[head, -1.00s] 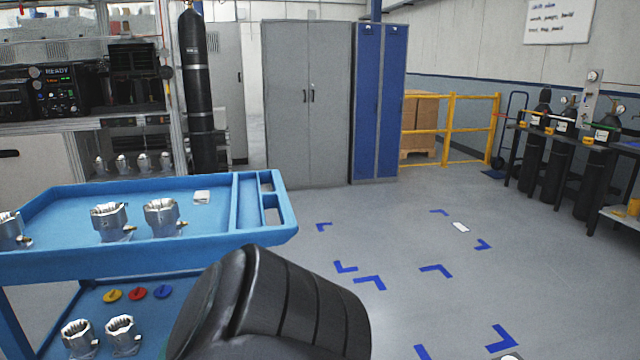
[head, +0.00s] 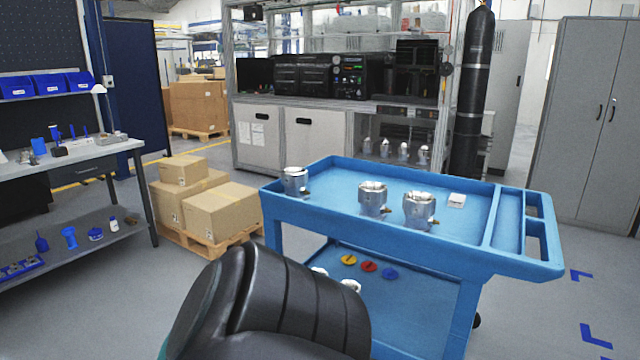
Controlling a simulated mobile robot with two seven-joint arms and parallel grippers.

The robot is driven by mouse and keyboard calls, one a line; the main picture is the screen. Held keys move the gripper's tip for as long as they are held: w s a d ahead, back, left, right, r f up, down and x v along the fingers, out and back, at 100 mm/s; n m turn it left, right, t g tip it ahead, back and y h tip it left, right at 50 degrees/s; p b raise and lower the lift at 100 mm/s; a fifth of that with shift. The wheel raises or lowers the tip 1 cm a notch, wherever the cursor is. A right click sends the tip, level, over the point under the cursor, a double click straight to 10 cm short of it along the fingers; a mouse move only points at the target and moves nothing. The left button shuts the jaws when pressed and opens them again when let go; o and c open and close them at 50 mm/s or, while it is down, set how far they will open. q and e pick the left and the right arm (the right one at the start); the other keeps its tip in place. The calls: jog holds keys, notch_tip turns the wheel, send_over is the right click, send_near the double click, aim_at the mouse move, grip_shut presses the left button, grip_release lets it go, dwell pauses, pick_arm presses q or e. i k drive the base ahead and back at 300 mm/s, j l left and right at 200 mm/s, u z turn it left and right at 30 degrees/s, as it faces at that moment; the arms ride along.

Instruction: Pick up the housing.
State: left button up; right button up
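Three silver machined housings stand on the top tray of a blue cart (head: 450,257) in the head view. One housing (head: 295,181) is at the tray's left end, one (head: 373,198) is near the middle, and one (head: 420,210) is to its right. More housings sit on the lower shelf, mostly hidden behind a black part of my own body; the top of one (head: 350,285) shows. Several housings (head: 404,150) also stand in the machine cabinet behind the cart. Neither of my grippers is in view.
A small white block (head: 457,200) lies on the tray. Yellow, red and blue discs (head: 369,267) lie on the lower shelf. Boxes on a pallet (head: 215,212) stand left of the cart, near a workbench (head: 70,152). Floor to the right is open.

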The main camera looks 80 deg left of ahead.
aim_at(295, 179)
jog(key=u, duration=2.75)
jog(key=i+j, duration=0.35)
jog(key=i, duration=0.15)
jog(key=i+j, duration=0.3)
jog(key=i, duration=0.25)
jog(key=i+j, duration=0.35)
jog(key=i, duration=0.15)
jog(key=i+j, duration=0.35)
jog(key=i, duration=0.15)
jog(key=l+z, duration=0.05)
